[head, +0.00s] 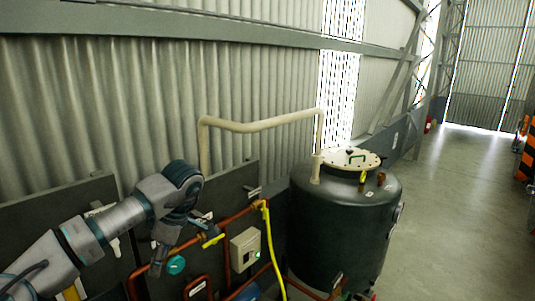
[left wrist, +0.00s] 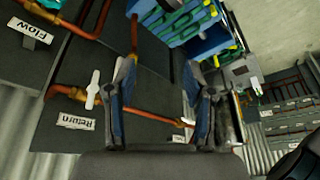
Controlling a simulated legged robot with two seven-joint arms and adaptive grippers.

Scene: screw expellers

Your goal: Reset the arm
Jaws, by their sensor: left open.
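My left gripper (head: 160,262) hangs downward at the end of my grey and teal left arm, in front of the dark wall panels in the head view. In the left wrist view its two fingers stand apart (left wrist: 158,70), with nothing seen held between them. Behind the fingers are a dark panel and a copper pipe. A white valve handle (left wrist: 93,89) is to the left of the fingers, apart from them. My right gripper is not in view.
A dark tank (head: 340,230) with a beige pipe (head: 262,125) stands right of my arm. Copper pipes, a yellow-handled valve (head: 213,240), a teal knob (head: 176,265) and a control box (head: 245,250) are close to the gripper. Open floor (head: 460,190) lies at right.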

